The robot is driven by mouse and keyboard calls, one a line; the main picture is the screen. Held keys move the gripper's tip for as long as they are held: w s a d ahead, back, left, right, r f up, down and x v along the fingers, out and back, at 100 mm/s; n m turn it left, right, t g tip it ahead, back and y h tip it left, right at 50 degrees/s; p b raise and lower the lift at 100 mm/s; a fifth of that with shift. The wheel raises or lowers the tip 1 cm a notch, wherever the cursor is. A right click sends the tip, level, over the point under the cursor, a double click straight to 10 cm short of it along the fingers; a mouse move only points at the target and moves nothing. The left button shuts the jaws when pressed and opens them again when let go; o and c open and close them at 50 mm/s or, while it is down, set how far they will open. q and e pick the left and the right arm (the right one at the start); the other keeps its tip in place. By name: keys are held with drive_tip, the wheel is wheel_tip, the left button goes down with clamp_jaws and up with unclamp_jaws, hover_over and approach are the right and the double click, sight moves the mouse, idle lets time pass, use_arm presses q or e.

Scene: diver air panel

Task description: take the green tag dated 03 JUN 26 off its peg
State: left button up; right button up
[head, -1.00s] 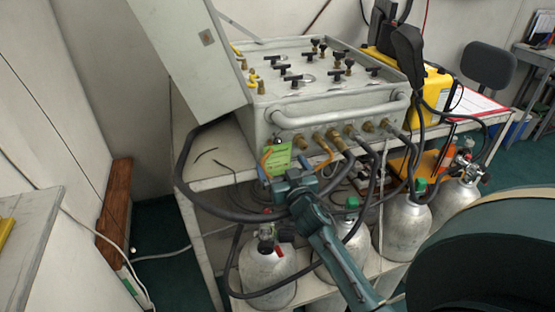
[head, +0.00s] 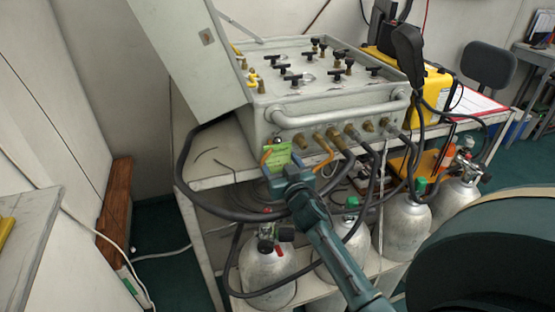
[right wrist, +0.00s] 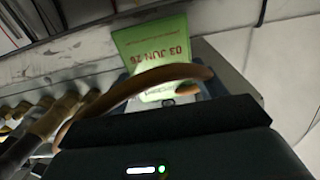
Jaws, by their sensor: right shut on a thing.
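The green tag (head: 277,156) is at the front left of the grey air panel (head: 254,130), below its handle. In the right wrist view the green tag (right wrist: 152,50) appears upside down and reads 03 JUN 26. My right gripper (head: 281,162) is at the tag's lower part and shut on it. The tag's upper part shows above the fingers in the head view. A curved orange-brown piece (right wrist: 150,80) crosses in front of the tag in the wrist view. I cannot clearly see the peg or whether the tag is still on it. My left gripper is out of view.
Brass fittings (head: 334,134) with black hoses stick out just right of the tag. A thick black hose (head: 186,172) loops on the left, under my right gripper. Grey cylinders (head: 268,272) stand on the shelf below.

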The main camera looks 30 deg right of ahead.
drive_tip(key=shift+r, duration=0.1)
drive_tip(key=shift+s+r, duration=0.1)
drive_tip(key=shift+r, duration=0.1)
drive_tip(key=shift+b+v, duration=0.45)
drive_tip(key=shift+v, duration=8.45)
